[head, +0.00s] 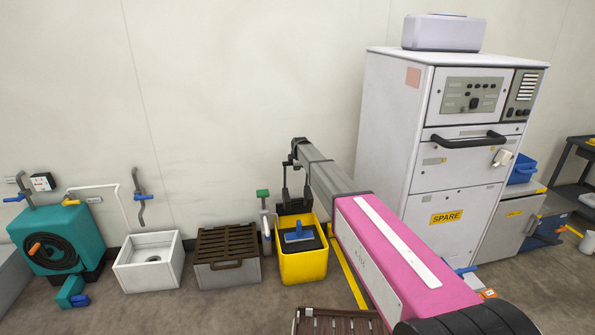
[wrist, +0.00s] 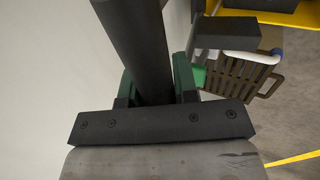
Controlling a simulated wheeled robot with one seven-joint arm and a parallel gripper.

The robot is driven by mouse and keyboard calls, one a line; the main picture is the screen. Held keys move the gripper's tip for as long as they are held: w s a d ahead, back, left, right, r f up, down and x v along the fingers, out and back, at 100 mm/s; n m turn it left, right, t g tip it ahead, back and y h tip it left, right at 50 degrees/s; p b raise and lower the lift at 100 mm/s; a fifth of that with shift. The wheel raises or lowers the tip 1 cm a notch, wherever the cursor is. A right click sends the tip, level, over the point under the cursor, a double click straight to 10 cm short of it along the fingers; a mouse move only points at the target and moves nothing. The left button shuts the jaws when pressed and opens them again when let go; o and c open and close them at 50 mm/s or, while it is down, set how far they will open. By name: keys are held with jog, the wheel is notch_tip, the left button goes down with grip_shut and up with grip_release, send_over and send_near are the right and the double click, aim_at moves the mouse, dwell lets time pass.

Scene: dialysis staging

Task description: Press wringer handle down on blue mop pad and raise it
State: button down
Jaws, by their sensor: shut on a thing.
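The blue mop pad (head: 298,236) lies in the yellow wringer bucket (head: 303,268) on the floor, in the head view. My gripper (head: 296,203) is above the back of the bucket, pointing down. In the wrist view my gripper (wrist: 154,88) is shut on a thick dark bar, the wringer handle (wrist: 137,35), with a green-edged finger on each side of it. The handle's lower end and its link to the wringer are hard to make out. The mop pad is not clearly visible in the wrist view.
A slatted brown-topped box (head: 228,246) and a white sink (head: 150,262) stand left of the bucket. A green-topped post (head: 263,194) is close by. The tall white SPARE cabinet (head: 440,150) stands right of my arm. The wall is close behind.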

jog(key=shift+w+r, duration=0.2)
jog(key=shift+w, duration=0.1)
jog(key=c, duration=0.9)
grip_release()
jog(key=shift+s, duration=0.1)
jog(key=shift+s+r, duration=0.35)
jog(key=shift+r, duration=0.2)
jog(key=v, duration=0.9)
jog(key=shift+d+r, duration=0.1)
jog(key=shift+r, duration=0.1)
